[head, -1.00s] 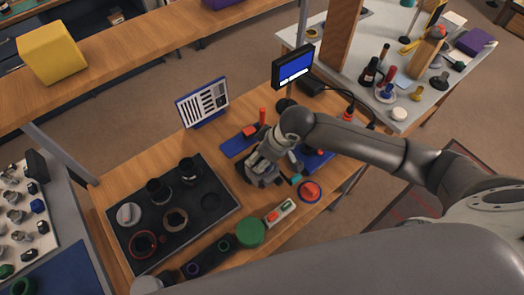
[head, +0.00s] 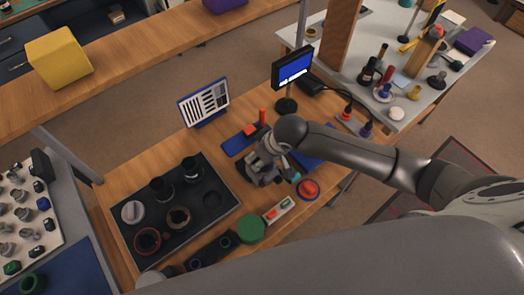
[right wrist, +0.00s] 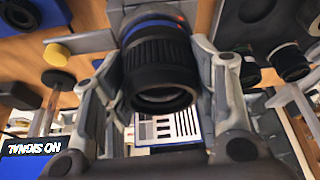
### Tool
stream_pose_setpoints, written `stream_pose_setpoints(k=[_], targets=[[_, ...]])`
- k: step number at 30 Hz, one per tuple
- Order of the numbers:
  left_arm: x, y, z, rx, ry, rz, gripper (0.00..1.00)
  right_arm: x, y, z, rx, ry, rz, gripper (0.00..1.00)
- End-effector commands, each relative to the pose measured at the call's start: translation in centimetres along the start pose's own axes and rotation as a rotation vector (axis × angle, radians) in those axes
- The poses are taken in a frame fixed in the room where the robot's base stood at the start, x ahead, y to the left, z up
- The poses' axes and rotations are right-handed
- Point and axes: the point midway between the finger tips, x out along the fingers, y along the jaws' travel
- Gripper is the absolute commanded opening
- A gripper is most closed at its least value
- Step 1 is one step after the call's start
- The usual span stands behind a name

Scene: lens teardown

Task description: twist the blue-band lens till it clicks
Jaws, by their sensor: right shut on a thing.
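The blue-band lens (right wrist: 160,65) is a black ribbed barrel with a blue ring and a small red mark near its far end. In the right wrist view it sits between the two fingers of my right gripper (right wrist: 163,80), which is shut on it. In the head view my right gripper (head: 263,168) is over the middle of the wooden bench (head: 140,173), and the hand mostly hides the lens. What the lens is seated on cannot be made out. My left gripper is not in view.
A dark tray (head: 128,232) with several lens parts lies to the left. A test chart (head: 203,101) and a monitor (head: 292,68) stand behind. A green disc (head: 251,229), a button box (head: 279,210) and a red disc (head: 308,189) lie in front.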

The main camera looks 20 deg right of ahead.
Motion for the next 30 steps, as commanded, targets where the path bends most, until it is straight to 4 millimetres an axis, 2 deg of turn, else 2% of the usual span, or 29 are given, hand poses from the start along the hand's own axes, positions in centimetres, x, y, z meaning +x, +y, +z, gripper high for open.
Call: stream_pose_setpoints(k=[20,21,22,24,25,26,30], targets=[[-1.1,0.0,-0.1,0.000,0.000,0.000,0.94,-0.2,0.0,-0.1,0.070,0.002,0.028,0.22],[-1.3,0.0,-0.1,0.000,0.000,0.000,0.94,-0.2,0.0,-0.1,0.083,0.001,0.032,0.18],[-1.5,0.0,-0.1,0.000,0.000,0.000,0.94,-0.2,0.0,-0.1,0.092,0.000,0.036,0.18],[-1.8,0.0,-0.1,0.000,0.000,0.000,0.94,-0.2,0.0,-0.1,0.116,0.001,0.046,0.07],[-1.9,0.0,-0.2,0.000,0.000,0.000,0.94,-0.2,0.0,-0.1,0.124,0.001,0.049,0.07],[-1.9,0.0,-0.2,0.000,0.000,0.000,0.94,-0.2,0.0,-0.1,0.131,0.001,0.052,0.00],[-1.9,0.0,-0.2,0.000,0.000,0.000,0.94,0.0,0.0,-0.1,0.143,0.002,0.056,0.00]])
